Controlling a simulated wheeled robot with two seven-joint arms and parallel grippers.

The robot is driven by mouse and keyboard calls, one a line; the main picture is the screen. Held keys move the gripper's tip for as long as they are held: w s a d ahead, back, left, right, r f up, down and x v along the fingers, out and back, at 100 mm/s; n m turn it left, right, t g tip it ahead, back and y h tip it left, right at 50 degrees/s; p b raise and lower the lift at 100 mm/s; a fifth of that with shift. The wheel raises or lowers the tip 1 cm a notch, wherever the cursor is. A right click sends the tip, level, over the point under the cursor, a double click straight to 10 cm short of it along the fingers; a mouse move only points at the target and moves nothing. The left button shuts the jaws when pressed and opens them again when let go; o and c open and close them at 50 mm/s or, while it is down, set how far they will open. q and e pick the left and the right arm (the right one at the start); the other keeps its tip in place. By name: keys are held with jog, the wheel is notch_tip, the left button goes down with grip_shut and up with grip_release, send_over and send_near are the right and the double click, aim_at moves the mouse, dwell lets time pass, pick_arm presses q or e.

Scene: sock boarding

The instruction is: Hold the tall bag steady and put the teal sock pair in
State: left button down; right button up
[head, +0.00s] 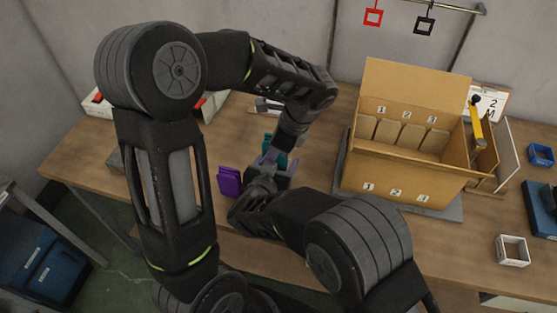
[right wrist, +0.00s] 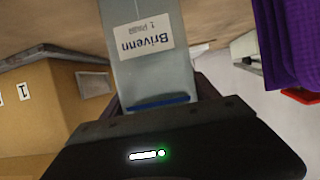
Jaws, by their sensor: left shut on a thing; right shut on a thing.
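That gripper points down and is shut on the sock pair, right at the tall bag. The tall bag (right wrist: 150,70) is grey-blue with a white "Brivenn 1 PAIR" label, upside down in the right wrist view. In the head view only a greyish part of it (head: 268,165) shows between my arms. My right gripper (head: 264,182) is low beside the bag and shut on it. How deep the socks sit is hidden.
A folded purple item (head: 229,182) stands just left of the bag; it also shows in the right wrist view (right wrist: 290,40). A cardboard box (head: 415,165) with numbered slots stands on a grey mat at right. Small white (head: 513,250) and blue (head: 540,154) trays lie further right.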

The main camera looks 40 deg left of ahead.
pick_arm(q)
jog(key=shift+f, duration=0.25)
jog(key=c, duration=1.2)
grip_release()
jog(key=shift+o, duration=0.7)
jog(key=shift+s, duration=0.1)
pick_arm(e)
jog(key=shift+w, duration=0.1)
pick_arm(q)
jog(key=shift+d, duration=0.1)
jog(key=v, duration=0.8)
jog(key=shift+r, duration=0.1)
pick_arm(e)
jog(key=o, duration=1.4)
